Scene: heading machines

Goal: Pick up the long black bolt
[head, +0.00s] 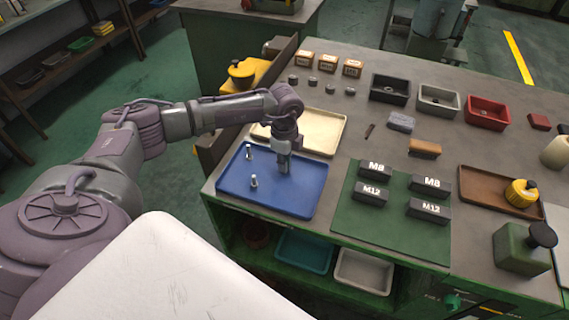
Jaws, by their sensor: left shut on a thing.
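Two silver bolts, one at the upper left (249,152) and one lower down (254,181), stand upright in the same tray, left of the gripper. My right gripper is out of view.
A cream tray (325,130) lies behind the blue one. A green mat (400,240) with labelled M8 and M12 blocks is to the right. Black (389,89), grey (438,99) and red (487,112) bins stand at the back. A thin dark piece (369,131) lies on the bench.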

